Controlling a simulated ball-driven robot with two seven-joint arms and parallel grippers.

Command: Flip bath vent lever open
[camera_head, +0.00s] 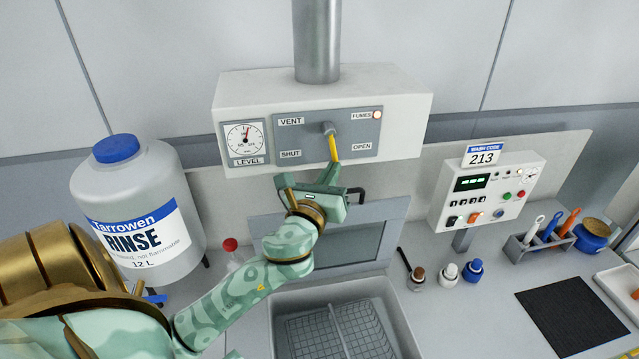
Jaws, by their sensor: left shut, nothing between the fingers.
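The vent lever (332,146) is a yellow handle on a grey pivot, on the panel (312,142) of the white box. It points down and slightly right, between the SHUT label (290,154) at lower left and the OPEN label (362,147) at lower right. My left gripper (333,172) is shut and empty, just below the lever's lower end. I cannot tell whether it touches the lever. My right gripper is not in view.
A LEVEL gauge (244,140) sits left of the panel, and a pale FUMES lamp (377,115) at its upper right. A RINSE jug (140,205) stands at left. A sink with a wire basket (335,335) lies below, and a control box (487,190) stands at right.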

